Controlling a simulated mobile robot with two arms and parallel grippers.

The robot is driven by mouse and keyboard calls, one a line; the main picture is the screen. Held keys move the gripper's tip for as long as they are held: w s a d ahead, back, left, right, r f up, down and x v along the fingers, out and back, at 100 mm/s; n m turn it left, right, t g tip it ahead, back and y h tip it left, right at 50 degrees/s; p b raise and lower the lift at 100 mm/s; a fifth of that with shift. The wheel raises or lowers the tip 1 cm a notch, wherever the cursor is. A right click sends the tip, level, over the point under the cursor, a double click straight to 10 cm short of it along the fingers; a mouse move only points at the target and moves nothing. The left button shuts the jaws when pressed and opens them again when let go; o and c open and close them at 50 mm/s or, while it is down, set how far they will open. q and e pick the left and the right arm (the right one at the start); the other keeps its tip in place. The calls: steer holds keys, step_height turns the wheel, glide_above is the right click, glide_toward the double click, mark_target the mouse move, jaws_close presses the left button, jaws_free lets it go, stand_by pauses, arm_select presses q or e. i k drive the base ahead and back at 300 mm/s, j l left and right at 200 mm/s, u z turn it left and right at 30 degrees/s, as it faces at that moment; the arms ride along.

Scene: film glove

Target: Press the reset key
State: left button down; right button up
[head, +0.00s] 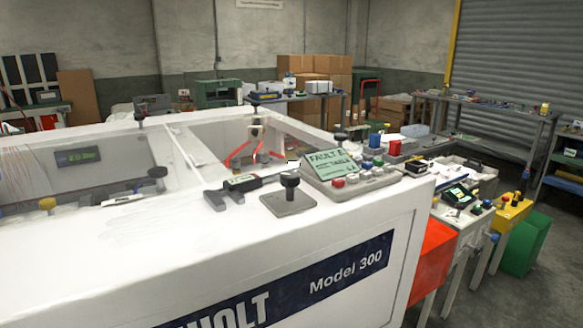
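A grey control panel with a tilted green screen (328,164) sits on the near right part of a white machine's top. The screen reads "FAULT" with smaller text that I cannot read. Beside the screen are several small keys, among them a red key (338,183) at the front, and white, blue and green ones. No key label is legible, so I cannot tell which is the reset key. Neither of my grippers is in view.
The white machine (200,262), marked "Model 300", fills the foreground. Open wells with red tubing lie behind.

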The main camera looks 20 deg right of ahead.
mark_target(338, 182)
steer(key=z, duration=1.15)
